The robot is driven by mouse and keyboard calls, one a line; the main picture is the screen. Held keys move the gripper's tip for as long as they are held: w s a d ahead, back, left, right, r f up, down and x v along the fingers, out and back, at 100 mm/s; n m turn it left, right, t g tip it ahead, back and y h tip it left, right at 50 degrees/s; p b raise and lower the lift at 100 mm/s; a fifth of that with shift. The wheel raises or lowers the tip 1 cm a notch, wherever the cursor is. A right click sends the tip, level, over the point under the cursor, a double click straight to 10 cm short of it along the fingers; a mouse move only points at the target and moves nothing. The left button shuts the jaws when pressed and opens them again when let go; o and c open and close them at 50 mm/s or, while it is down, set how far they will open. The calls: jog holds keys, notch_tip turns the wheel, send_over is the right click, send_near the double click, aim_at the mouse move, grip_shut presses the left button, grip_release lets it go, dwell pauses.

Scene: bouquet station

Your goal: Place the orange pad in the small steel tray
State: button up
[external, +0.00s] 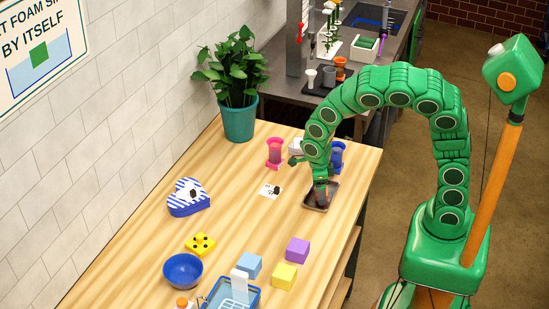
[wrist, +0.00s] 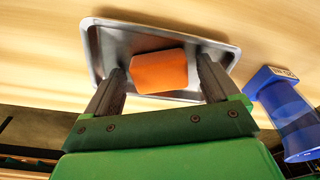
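The small steel tray (wrist: 112,38) fills the upper middle of the wrist view. It also shows on the table near the right edge in the external view (external: 308,207). The orange pad (wrist: 159,73) lies in the tray, slightly tilted in the picture. My gripper (wrist: 161,66) is over the tray with its two fingers on either side of the pad. A narrow gap shows between each finger and the pad, so the gripper looks open. In the external view my gripper (external: 321,184) points down into the tray and hides most of the pad.
A blue holder (external: 338,155) stands just behind the tray, close to my fingers. A pink holder (external: 275,152) and a white card (external: 270,190) are to the left. Purple (external: 297,250) and yellow (external: 285,275) blocks lie in front.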

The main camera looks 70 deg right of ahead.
notch_tip(320, 180, up, 12)
jog(key=w, duration=0.1)
jog(key=shift+w+a+r, duration=0.15)
jog(key=shift+w+a, duration=0.05)
jog(key=shift+a, duration=0.1)
dwell(0.3)
